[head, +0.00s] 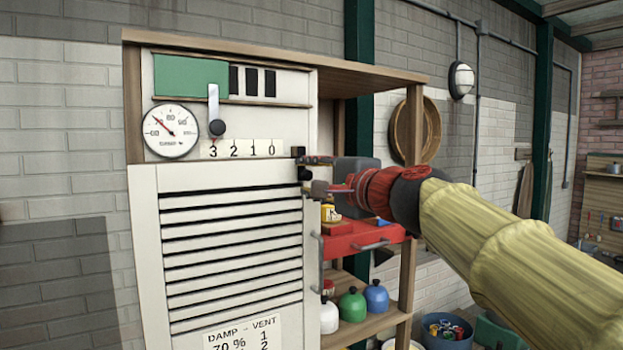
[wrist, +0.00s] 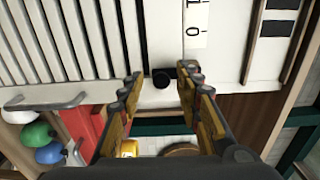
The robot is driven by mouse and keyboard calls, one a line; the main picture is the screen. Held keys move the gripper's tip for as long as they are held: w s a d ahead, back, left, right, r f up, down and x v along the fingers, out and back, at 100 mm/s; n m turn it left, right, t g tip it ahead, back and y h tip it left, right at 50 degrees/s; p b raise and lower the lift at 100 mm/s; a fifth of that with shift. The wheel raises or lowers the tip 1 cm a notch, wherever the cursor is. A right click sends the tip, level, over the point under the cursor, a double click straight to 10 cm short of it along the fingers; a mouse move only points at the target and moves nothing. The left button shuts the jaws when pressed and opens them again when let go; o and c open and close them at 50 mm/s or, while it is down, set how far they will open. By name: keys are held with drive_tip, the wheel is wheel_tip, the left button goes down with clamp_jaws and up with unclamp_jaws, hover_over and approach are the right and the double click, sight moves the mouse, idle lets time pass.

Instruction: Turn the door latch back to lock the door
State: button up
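The white louvred door (head: 152,255) sits in the cabinet front and looks closed. A small black latch knob (head: 304,173) is at its upper right corner, and it also shows in the wrist view (wrist: 162,78). My gripper (head: 308,175) reaches in from the right at the latch. In the wrist view its two fingers (wrist: 160,80) are spread on either side of the knob, with a gap visible on both sides. I cannot tell the latch's exact turn angle, as the fingers partly cover it in the head view.
Above the door are a round gauge (head: 171,131), a lever with a black knob (head: 217,128) and a green panel (head: 190,76). To the right, a red drawer (head: 350,240) and bottles (head: 352,304) sit on open shelves beside my arm. A grey handle (head: 318,262) stands out at the door's right edge.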

drive_tip(key=shift+s, duration=0.1)
drive_tip(key=v, duration=1.2)
drive_tip(key=s+d+f+n+g+h+b, duration=0.1)
drive_tip(key=s+d+f+n+g+h, duration=0.15)
drive_tip(key=f, duration=0.95)
drive_tip(key=s+d+f+n+g+h+b, duration=0.1)
drive_tip(key=s+d+f+n+g, duration=0.2)
drive_tip(key=f, duration=1)
drive_tip(key=s+d+f+n+g+h+b, duration=0.1)
drive_tip(key=s+f+n+g+h+b, duration=0.3)
drive_tip(key=f, duration=0.8)
drive_tip(key=s+d+f+n+h+b, duration=0.1)
drive_tip(key=s+d+f+b, duration=0.2)
drive_tip(key=f, duration=0.8)
drive_tip(key=s+d+f+n+h+b, duration=0.1)
drive_tip(key=s+d+f+b, duration=0.2)
drive_tip(key=s+d+f, duration=0.4)
drive_tip(key=s+f, duration=0.4)
drive_tip(key=shift+s, duration=0.3)
drive_tip(key=shift+f+h, duration=0.15)
drive_tip(key=shift+h, duration=0.1)
